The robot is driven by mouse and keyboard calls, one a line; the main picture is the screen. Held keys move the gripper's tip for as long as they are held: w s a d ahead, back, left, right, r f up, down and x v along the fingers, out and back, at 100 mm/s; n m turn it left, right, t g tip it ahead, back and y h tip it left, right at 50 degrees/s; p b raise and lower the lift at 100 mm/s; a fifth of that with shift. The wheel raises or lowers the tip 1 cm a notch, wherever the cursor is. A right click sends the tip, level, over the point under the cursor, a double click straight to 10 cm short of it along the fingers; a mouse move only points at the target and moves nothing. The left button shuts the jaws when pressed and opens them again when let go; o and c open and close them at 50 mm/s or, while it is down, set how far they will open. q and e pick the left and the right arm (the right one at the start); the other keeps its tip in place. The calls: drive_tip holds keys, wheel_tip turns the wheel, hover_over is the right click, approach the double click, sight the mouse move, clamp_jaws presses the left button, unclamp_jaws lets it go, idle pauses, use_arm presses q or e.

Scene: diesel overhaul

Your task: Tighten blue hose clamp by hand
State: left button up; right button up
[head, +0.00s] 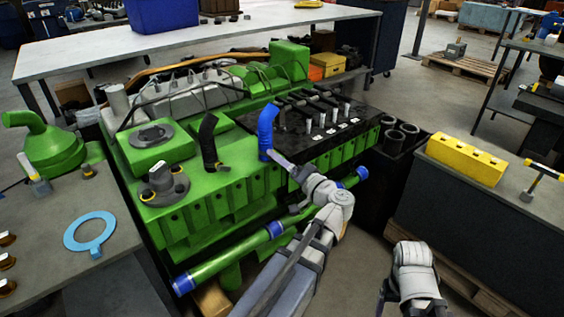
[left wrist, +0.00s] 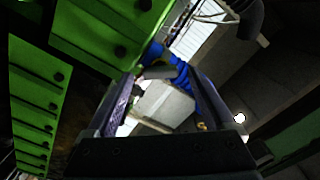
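A blue bent hose (head: 266,128) stands on the green engine beside the black cylinder-head cover. Its clamp is at the hose's lower end, mostly hidden by my left gripper (head: 274,156). In the left wrist view, my left gripper (left wrist: 157,78) has its two fingers apart. Blue hose (left wrist: 191,88) shows between and beyond them, with a small yellowish spot low on it, perhaps the clamp's screw. I cannot tell whether the fingers touch the clamp. My right gripper is at the bottom right of the head view, partly cut off, away from the engine.
A black hose (head: 209,138) stands left of the blue one. A green pipe with blue ends (head: 235,251) runs along the engine's front. The left bench (head: 50,225) holds a light-blue ring gasket (head: 90,234). A yellow block (head: 466,159) sits on the right bench.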

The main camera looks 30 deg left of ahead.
use_arm(q)
drive_tip(key=v, duration=0.7)
drive_tip(key=shift+d, duration=0.4)
drive_tip(key=shift+s+a, duration=0.1)
drive_tip(key=x, duration=0.7)
drive_tip(key=shift+a, duration=0.4)
